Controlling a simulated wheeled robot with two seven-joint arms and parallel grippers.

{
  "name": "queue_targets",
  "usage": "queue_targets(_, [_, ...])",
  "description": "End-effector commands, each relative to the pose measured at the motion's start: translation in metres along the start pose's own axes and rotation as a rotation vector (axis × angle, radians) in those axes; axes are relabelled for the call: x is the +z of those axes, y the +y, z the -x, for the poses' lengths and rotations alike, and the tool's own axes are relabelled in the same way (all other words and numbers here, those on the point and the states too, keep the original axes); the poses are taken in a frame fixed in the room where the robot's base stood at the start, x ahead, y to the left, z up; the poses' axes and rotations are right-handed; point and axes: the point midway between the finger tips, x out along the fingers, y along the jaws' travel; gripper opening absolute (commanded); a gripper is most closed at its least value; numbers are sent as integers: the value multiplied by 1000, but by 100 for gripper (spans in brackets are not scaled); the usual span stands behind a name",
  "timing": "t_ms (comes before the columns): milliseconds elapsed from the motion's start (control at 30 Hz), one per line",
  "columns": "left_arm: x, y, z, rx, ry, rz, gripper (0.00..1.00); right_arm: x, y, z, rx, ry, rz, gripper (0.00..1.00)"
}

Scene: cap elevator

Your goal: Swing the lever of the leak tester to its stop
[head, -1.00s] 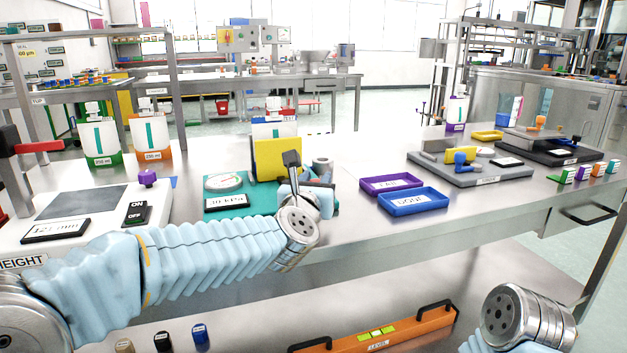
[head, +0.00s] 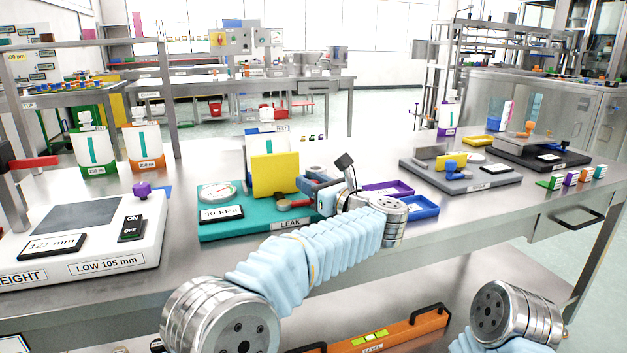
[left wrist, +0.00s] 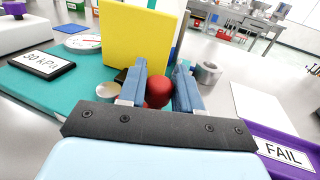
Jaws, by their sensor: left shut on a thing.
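The leak tester is a teal base (head: 225,231) labelled LEAK, with a yellow block (head: 275,175), a round gauge (head: 215,192) and a display (head: 220,213) reading 30 kPa. Its lever has a red knob, which shows in the left wrist view (left wrist: 158,92) between the fingers. My left gripper (head: 312,190) is shut on this knob, at the right end of the tester, right of the yellow block. The gripper's fingers also show in the left wrist view (left wrist: 160,82). The lever's arm is mostly hidden. My right gripper is out of view; only part of that arm shows at lower right.
A purple tray (left wrist: 250,133) labelled FAIL and a blue tray (head: 424,207) lie close to the right of my left gripper. A height gauge station (head: 140,255) stands left of the tester. A grey fixture (head: 430,178) stands farther right.

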Motion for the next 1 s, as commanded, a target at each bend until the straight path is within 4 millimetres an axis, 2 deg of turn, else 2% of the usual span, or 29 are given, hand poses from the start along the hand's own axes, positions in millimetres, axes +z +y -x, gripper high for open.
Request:
queue_targets(200, [2,-2,-5,75,-3,1,0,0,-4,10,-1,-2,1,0])
queue_targets(767, [3,-2,-8,104,-6,3,0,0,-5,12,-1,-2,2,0])
queue_targets(800, [3,-2,-8,105,-6,3,38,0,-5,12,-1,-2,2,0])
queue_targets(900, [2,-2,-8,104,-5,3,54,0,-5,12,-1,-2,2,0])
queue_targets(1000, [2,-2,-8,104,-4,2,55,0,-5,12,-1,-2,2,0])
